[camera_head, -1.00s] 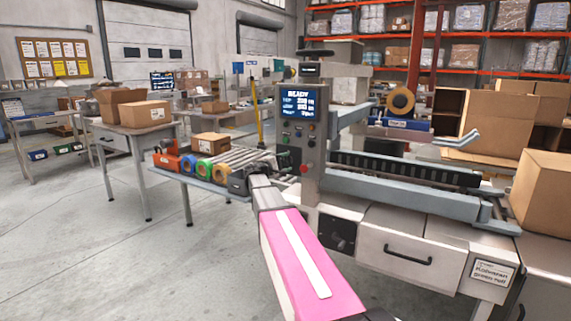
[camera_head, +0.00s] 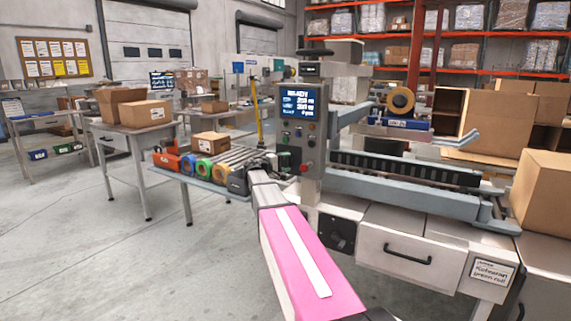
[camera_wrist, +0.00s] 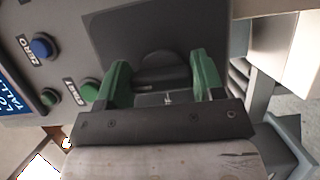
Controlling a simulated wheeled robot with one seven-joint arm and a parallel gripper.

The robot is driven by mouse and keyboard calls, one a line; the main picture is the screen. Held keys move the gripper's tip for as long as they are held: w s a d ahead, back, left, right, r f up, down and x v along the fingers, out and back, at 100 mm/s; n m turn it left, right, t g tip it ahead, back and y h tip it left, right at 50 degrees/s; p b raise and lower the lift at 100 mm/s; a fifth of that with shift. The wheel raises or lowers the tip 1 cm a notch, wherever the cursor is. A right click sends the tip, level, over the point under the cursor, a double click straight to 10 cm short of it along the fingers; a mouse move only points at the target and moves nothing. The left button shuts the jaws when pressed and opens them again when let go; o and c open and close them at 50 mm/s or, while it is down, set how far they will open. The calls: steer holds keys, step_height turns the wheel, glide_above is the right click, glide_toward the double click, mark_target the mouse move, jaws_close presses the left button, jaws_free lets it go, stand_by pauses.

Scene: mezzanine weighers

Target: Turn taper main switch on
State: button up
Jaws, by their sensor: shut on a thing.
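My gripper (camera_wrist: 160,72) has green fingers on either side of a dark round knob (camera_wrist: 163,66) in the wrist view and is shut on it. The knob stands on a dark plate on a grey panel; its label cannot be read. A blue button (camera_wrist: 43,46) marked ZERO and a green START button (camera_wrist: 89,91) sit to its left. In the head view, the taper's control column (camera_head: 300,128) has a lit screen (camera_head: 299,101) reading READY. My arm reaches up beside it, and the knob cannot be made out there. A black rotary switch (camera_head: 337,235) shows lower down.
The floor at the left (camera_head: 90,260) is clear.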

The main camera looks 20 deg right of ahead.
steer(key=o, duration=0.9)
steer(key=v, duration=1)
steer(key=shift+s+a, duration=0.15)
steer(key=shift+a, duration=0.2)
steer(key=s+f+g+y, duration=0.1)
steer(key=s+f+y, duration=0.55)
steer(key=f, duration=0.65)
steer(key=s+a+f+m+g+y, duration=0.1)
steer(key=s+a+f+y, duration=0.2)
steer(key=s+f, duration=0.3)
steer(key=s+a+f+m+g+y, duration=0.1)
steer(key=s+a+f+y, duration=0.3)
steer(key=s, duration=0.6)
steer(key=s+a+f+m+g+y, duration=0.1)
steer(key=s+a+f+y, duration=0.3)
steer(key=s+a+f, duration=0.2)
steer(key=shift+s+a+f+g, duration=0.15)
steer(key=shift+s+f, duration=0.45)
steer(key=shift+f, duration=0.35)
steer(key=shift+s+a+f+g, duration=0.15)
steer(key=shift+s+f, duration=0.4)
steer(key=shift+f, duration=0.35)
